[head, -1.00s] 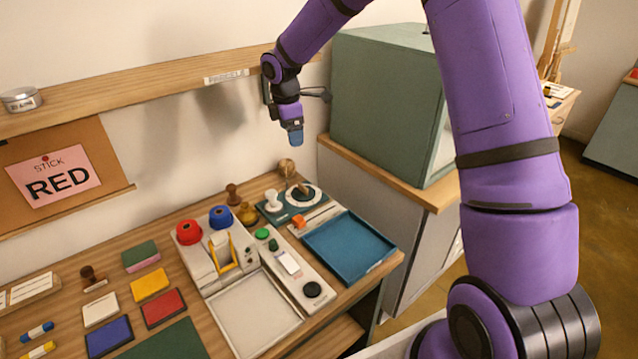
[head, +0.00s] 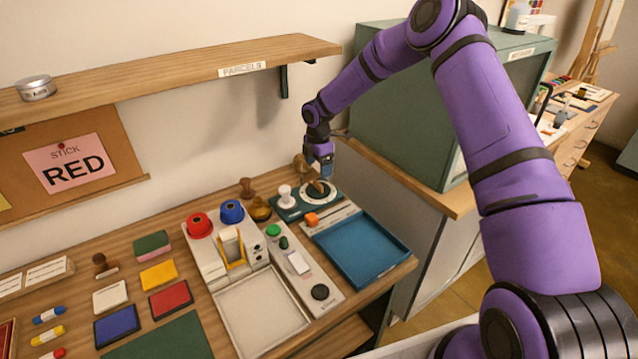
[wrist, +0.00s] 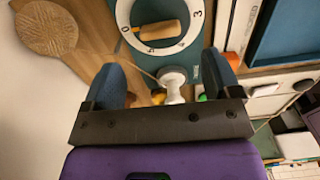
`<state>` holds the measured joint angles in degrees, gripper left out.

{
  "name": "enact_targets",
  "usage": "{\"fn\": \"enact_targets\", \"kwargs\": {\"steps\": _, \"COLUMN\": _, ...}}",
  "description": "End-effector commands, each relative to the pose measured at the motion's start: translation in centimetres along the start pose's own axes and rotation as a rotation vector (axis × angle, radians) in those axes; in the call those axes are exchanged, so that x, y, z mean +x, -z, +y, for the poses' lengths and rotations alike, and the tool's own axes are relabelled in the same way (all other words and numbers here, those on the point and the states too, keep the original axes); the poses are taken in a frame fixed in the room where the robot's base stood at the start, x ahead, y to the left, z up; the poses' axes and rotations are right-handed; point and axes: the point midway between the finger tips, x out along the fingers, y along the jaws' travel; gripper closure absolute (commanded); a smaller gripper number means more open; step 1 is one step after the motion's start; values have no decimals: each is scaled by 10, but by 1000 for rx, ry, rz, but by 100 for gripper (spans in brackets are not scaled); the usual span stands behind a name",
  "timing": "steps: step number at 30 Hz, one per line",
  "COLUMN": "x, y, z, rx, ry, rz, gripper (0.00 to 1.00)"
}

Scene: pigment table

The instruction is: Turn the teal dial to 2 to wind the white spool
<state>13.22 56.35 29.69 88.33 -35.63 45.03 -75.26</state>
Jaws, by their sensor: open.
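The teal dial's plate (head: 290,213) is at the back right of the table, with a white numbered ring (head: 306,200). In the wrist view the ring (wrist: 123,12) shows a 0 at left and a 3 at right. A wooden handle (wrist: 160,31) lies across its middle, its narrower end toward the 0. The white spool (head: 285,196) stands just left of the ring; it also shows between my fingers in the wrist view (wrist: 172,82). My gripper (head: 320,173) is open and empty, close above the dial, fingers pointing down. Contact with the handle cannot be seen.
A round wooden knob (wrist: 46,28) stands close behind the dial. An orange block (head: 312,219) and a blue tray (head: 362,250) lie in front. Red (head: 199,225) and blue (head: 232,211) spools are to the left. The green cabinet (head: 400,115) stands close at right.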

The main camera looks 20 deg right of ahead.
Motion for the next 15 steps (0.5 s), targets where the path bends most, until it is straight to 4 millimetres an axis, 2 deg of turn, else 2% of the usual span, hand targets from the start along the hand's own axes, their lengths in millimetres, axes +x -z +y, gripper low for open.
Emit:
{"fn": "enact_targets", "kwargs": {"steps": 6, "x": 41, "y": 1, "z": 0, "rx": -1, "ry": 2, "rz": 1, "gripper": 17}}
{"fn": "enact_targets", "kwargs": {"steps": 15, "x": 72, "y": 0, "z": 0, "rx": -1, "ry": -1, "rz": -1, "gripper": 17}}
